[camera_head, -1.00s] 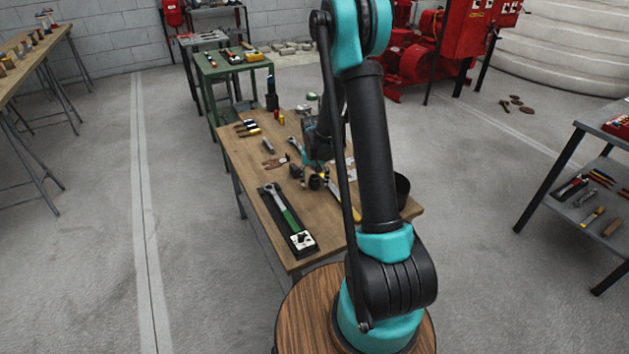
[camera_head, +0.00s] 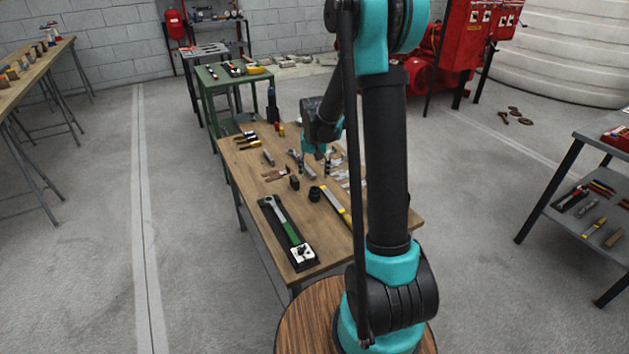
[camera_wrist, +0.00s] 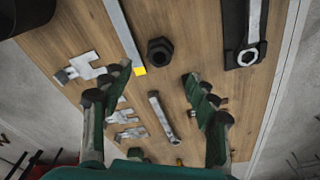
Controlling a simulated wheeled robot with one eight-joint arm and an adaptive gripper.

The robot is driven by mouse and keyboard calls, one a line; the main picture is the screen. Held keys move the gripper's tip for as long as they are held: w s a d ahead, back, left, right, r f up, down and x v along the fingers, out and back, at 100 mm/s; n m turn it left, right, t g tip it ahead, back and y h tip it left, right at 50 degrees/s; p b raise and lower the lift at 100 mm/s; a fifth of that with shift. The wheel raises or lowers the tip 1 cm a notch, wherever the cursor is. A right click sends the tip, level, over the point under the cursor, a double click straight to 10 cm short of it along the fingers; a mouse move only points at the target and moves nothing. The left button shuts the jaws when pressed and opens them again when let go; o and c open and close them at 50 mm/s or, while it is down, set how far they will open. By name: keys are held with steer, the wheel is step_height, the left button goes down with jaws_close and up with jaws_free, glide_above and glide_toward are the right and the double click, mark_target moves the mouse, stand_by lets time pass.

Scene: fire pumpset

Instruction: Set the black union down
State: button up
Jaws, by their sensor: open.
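The black union (camera_wrist: 160,50) rests on the wooden table, its round opening facing up in the wrist view. In the head view the union (camera_head: 314,194) sits near the middle of the table, left of a yellow-edged bar (camera_head: 336,206). My gripper (camera_wrist: 155,77) is open and empty in the wrist view. Its two green fingers are wide apart, and the union lies beyond the tips, between their lines, touching neither. In the head view my gripper (camera_head: 326,158) hangs above the table, behind the union, partly hidden by my arm.
The wooden table (camera_head: 262,224) also holds a green-handled wrench in a black tray (camera_head: 288,232), a small dark block (camera_head: 294,182), a grey spanner (camera_wrist: 163,117) and flat silver pieces (camera_wrist: 82,68). A black container (camera_wrist: 25,12) shows at the wrist view's corner.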

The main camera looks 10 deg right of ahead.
steer(key=s+d+r+n+t, duration=0.1)
steer(key=s+d, duration=0.1)
steer(key=s, duration=1.1)
steer(key=s+d+r+n+t, duration=0.1)
steer(key=s, duration=1.2)
steer(key=shift+s+d+r+t, duration=0.25)
steer(key=shift+s+d+t, duration=0.15)
steer(key=shift+o, duration=0.6)
steer(key=shift+s+f, duration=0.1)
steer(key=shift+s, duration=0.2)
step_height(320, 180, up, 3)
steer(key=m+g+h, duration=0.3)
steer(key=m+h, duration=0.1)
steer(key=m, duration=1)
glide_above(313, 189)
steer(key=s+a, duration=0.2)
steer(key=a, duration=0.3)
steer(key=x, duration=1.2)
steer(key=shift+w, duration=0.3)
steer(key=shift+a+x, duration=0.2)
steer(key=shift+x, duration=1.1)
steer(key=shift+a+x, duration=0.15)
steer(key=shift+x, duration=1.1)
steer(key=shift+f, duration=0.15)
